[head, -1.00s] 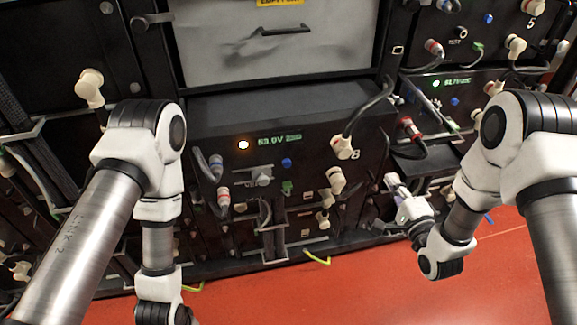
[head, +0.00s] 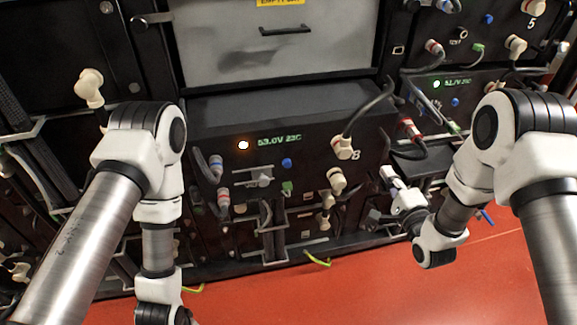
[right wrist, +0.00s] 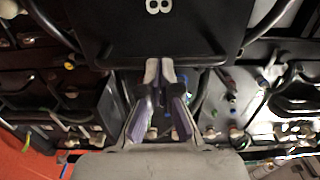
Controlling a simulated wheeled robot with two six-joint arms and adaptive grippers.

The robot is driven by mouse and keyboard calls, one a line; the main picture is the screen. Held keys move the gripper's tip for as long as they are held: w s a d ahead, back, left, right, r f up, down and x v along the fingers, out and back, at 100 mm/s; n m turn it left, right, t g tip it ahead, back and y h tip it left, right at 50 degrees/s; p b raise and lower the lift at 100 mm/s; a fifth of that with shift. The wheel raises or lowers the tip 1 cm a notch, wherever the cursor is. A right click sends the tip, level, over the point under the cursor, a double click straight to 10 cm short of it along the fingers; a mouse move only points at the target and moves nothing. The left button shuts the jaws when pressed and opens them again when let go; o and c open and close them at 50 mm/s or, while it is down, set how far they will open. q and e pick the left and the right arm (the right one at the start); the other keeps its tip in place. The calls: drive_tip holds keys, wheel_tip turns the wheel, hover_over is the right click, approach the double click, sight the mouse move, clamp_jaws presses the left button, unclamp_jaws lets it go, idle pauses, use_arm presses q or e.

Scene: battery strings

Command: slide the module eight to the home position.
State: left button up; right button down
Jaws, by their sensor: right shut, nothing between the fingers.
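Module eight (head: 225,175) is the black box at the middle of the head view, with a lit orange lamp, a green readout and a white 8. Its top surface shows, so it stands out from the rack front. In the right wrist view its dark face with the 8 (right wrist: 190,30) fills the top middle. My right gripper (head: 387,174) is right of and slightly below the 8. In the right wrist view its fingertips (right wrist: 160,66) are together and empty at the module's lower edge; contact cannot be told. My left gripper is out of view below the picture.
A grey panel (head: 260,55) with a handle is above the module. Black cables and cream plugs (head: 343,148) hang at its front. A neighbouring module (head: 470,100) with a green lamp is at the right. The red floor (head: 350,295) is clear in front.

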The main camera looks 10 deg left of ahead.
sight(374, 152)
drive_tip(key=shift+b+x, duration=0.35)
drive_tip(key=shift+x, duration=1.45)
drive_tip(key=shift+w+a+r, duration=0.15)
drive_tip(key=shift+w+a, duration=0.05)
drive_tip(key=shift+w, duration=0.4)
drive_tip(key=shift+b+x, duration=0.8)
drive_tip(key=shift+x, duration=1.05)
drive_tip(key=shift+b+x, duration=1.65)
drive_tip(key=shift+x, duration=2.35)
drive_tip(key=p+v, duration=0.4)
drive_tip(key=v, duration=0.3)
drive_tip(key=shift+s+d, duration=0.2)
drive_tip(key=shift+s, duration=0.3)
drive_tip(key=shift+f, duration=0.25)
